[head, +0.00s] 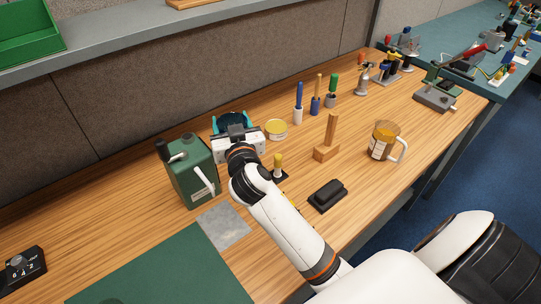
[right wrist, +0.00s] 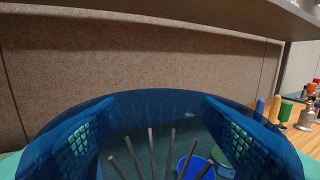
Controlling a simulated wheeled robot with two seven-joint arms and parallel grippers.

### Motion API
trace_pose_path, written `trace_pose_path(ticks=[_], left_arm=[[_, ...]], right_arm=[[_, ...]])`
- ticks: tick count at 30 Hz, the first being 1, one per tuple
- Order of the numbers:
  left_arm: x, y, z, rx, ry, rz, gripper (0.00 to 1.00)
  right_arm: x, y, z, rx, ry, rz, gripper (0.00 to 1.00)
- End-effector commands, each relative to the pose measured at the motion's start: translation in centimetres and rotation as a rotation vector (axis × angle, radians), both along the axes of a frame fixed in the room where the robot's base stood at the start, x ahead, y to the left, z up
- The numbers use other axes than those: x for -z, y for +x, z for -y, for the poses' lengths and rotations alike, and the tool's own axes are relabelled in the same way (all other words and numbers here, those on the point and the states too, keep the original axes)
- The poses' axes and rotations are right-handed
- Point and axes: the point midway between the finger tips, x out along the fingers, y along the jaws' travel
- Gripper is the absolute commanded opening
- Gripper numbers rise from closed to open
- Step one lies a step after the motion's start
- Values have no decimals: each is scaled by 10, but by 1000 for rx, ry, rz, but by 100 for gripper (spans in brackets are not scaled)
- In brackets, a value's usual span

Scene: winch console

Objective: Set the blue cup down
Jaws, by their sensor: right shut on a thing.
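The blue cup (head: 232,118) shows near the back of the bench, partly hidden behind my right gripper (head: 232,125). My right gripper is shut on the cup, with a teal finger on either side of it. In the right wrist view the see-through blue cup (right wrist: 160,98) fills the lower part, and the textured finger pads show at its left and right. Thin grey rods and a small blue ring show through it; I cannot tell whether they are inside. The cup's base is hidden, so I cannot tell whether it touches the wooden bench (head: 110,215).
A green can (head: 190,172) stands just left of the gripper. A yellow-lidded tin (head: 276,129) is close on the right. A wooden block with a post (head: 328,150), a black pad (head: 328,195) and an amber mug (head: 383,141) stand farther right. A shelf (head: 150,38) overhangs behind.

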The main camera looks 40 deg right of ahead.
Motion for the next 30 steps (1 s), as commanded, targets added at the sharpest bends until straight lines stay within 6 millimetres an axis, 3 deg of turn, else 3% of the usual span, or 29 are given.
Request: trace_pose_path(ticks=[2, 5, 18, 30], left_arm=[[-1, -3, 0, 0, 0, -4, 81], [-1, -9, 1, 0, -1, -11, 81], [7, -5, 1, 0, 0, -8, 81], [14, -4, -1, 0, 1, -6, 81]], right_arm=[[-5, 9, 0, 4, 1, 0, 35], [5, 12, 1, 7, -3, -5, 35], [115, 11, 1, 5, -3, -3, 35], [162, 11, 1, 5, -4, -2, 35]])
